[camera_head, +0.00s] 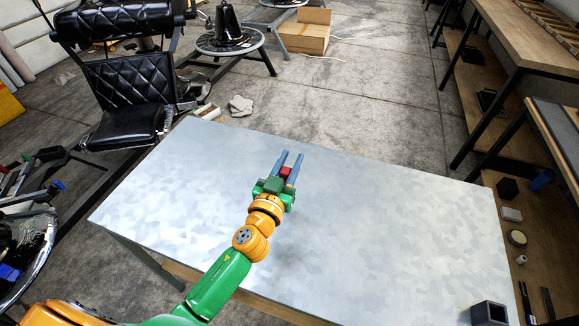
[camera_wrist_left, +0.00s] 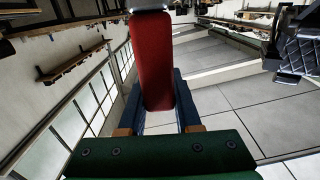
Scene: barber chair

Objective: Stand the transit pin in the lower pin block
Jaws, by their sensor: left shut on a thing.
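My left gripper (camera_head: 291,155) has its blue fingers shut on a red bar-shaped thing (camera_head: 286,172), which I take to be the transit pin. It shows large between the fingers in the left wrist view (camera_wrist_left: 153,60), with a grey metallic part at its upper end. The gripper is over the middle of the grey metal table (camera_head: 400,215); its height above the top is hard to tell. A dark square block with an opening in its top (camera_head: 488,313), likely the lower pin block, stands at the table's front right corner, well apart from the gripper. My right gripper is not in view.
The tabletop is bare between the gripper and the block. A black barber chair (camera_head: 125,90) stands beyond the back left edge. Wooden benches (camera_head: 530,50) stand at the right. A cardboard box (camera_head: 308,32) is on the floor behind.

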